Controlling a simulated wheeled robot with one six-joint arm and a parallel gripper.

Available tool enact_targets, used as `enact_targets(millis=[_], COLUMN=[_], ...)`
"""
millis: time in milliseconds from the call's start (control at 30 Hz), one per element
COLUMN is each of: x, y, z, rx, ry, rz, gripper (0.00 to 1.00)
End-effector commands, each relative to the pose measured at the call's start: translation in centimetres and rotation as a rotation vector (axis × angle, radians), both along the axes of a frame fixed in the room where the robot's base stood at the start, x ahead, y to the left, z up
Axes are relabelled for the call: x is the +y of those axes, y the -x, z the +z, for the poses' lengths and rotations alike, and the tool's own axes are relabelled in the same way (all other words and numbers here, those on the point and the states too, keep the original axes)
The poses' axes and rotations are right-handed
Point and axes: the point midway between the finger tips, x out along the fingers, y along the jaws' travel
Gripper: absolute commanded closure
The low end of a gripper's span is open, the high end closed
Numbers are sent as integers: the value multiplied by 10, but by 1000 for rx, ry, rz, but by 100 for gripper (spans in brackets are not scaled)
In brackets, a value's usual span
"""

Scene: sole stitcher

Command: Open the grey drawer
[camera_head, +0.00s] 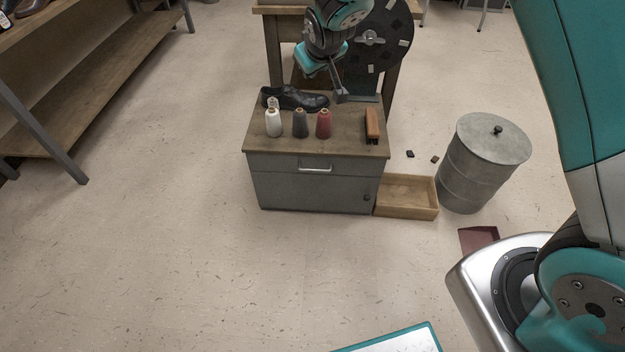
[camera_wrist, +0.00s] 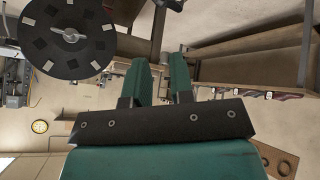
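The grey drawer (camera_head: 280,163) forms the upper front of a small grey cabinet with a brown top. It is closed, its front level with the cabinet face, and a pale bar handle (camera_head: 316,169) sits in its middle. In the wrist view the two teal fingers of my gripper (camera_wrist: 161,70) stand apart with a gap and nothing between them. In the head view a teal and dark assembly above the cabinet, at the top centre, looks like my wrist. The fingertips cannot be made out clearly there. The gripper is not at the handle.
A wooden box (camera_head: 407,205) and a lidded metal bin (camera_head: 474,170) are to the right. A dark wheel (camera_head: 385,40) stands behind. Floor before the drawer is clear.

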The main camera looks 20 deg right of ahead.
Motion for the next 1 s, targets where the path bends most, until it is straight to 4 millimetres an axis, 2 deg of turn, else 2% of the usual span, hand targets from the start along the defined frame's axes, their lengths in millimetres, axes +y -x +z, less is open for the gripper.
enact_targets(millis=[33,100,167,200,267,300,367,400,467,533,600,700,833,900,1000], x=[-3,-10,-16,-19,-24,-27,-30,-32,-35,-36,-37,-37,-36,-35,-35], y=[-23,-52,-71,-81,-91,-95,-96,-94,-86,-70,-49,-14,26,42,54], z=[-52,-98,-137,-164,-204,-231,-270,-296,-334,-377,-417,-463,-503,-515,-524], rx=[-48,-138,-214,-264,-339,-388,-460,-507,-575,-653,-724,-810,-887,-913,-934], ry=[56,143,221,275,360,418,506,565,658,763,864,990,1110,1152,1184], rz=[-8,-15,-10,-4,12,29,60,86,130,193,264,366,479,523,558], gripper=[78,78,78,78,78,78,78,78,78,78,78,78,78,78,78])
